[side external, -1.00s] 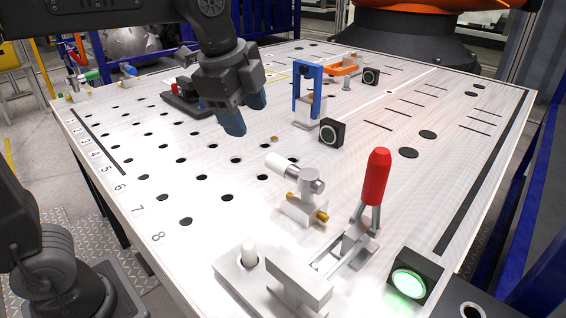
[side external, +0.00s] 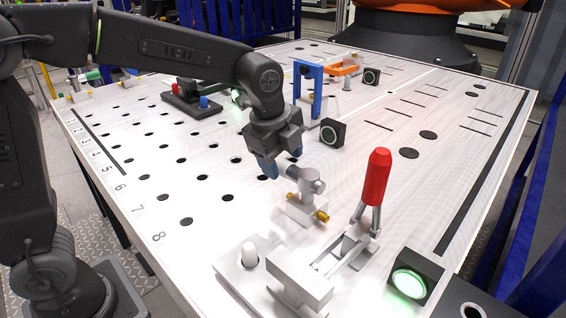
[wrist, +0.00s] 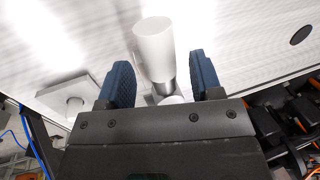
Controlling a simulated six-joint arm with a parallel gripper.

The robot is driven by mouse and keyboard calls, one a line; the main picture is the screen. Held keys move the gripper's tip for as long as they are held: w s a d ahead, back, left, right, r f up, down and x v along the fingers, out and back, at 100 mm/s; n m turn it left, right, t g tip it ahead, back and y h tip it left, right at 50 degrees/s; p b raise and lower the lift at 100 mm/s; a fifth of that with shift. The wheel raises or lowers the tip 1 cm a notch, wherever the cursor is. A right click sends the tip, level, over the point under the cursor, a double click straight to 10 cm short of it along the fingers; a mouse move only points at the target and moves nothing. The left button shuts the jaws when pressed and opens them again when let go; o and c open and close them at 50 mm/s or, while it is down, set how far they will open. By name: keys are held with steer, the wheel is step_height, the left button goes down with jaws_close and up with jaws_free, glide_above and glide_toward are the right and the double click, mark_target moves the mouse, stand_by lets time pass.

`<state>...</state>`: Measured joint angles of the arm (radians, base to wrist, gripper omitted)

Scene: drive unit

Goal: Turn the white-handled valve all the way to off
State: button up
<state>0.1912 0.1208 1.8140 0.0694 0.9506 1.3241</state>
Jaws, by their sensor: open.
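The valve (side external: 311,186) stands in the middle front of the board in the side view, a grey body on a white block with brass ends. Its white handle (side external: 290,173) points left toward my gripper (side external: 282,164) and is partly hidden by it. In the wrist view the white handle (wrist: 153,48) lies between the two blue fingers of my gripper (wrist: 160,65), with a gap visible on each side. My gripper is open, and its fingers straddle the handle without clearly touching it.
A red-handled toggle clamp (side external: 375,178) stands right of the valve, close by. A green-lit button (side external: 408,284) is at the front right. A blue frame (side external: 308,85) and a black-cased button (side external: 332,133) stand behind.

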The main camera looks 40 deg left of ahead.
steer(key=shift+x, duration=0.85)
jaws_close()
